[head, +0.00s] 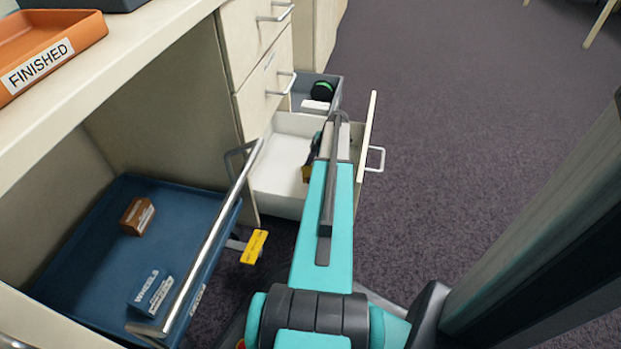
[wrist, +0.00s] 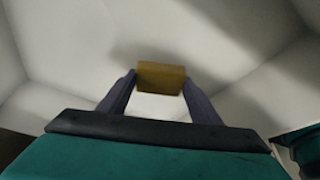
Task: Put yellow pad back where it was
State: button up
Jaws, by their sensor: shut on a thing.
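The yellow pad (wrist: 161,75) is a small ochre-yellow block between my two fingertips in the wrist view. My gripper (wrist: 159,88) is shut on it. In the head view my arm reaches into an open white drawer (head: 278,165), and my gripper (head: 313,157) is inside it. The pad also shows there as a small yellow patch (head: 306,174), partly covered by the gripper. Pale drawer walls surround the pad in the wrist view. I cannot tell whether the pad touches the drawer floor.
A grey drawer (head: 335,90) behind holds a black-green round thing (head: 322,91) and a white block (head: 314,106). A blue pull-out tray (head: 95,235) holds a brown block (head: 137,215) and a WHEELS block (head: 150,292). A yellow plate (head: 254,247) juts beside it. An orange FINISHED tray (head: 30,35) stands on the counter.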

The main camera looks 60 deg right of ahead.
jog(key=shift+f+b, duration=0.8)
jog(key=shift+f, duration=1.3)
jog(key=shift+f, duration=0.1)
jog(key=o, duration=1)
jog(key=p+v, duration=0.3)
jog(key=v, duration=0.4)
jog(key=shift+r+p, duration=0.3)
jog(key=shift+r, duration=0.1)
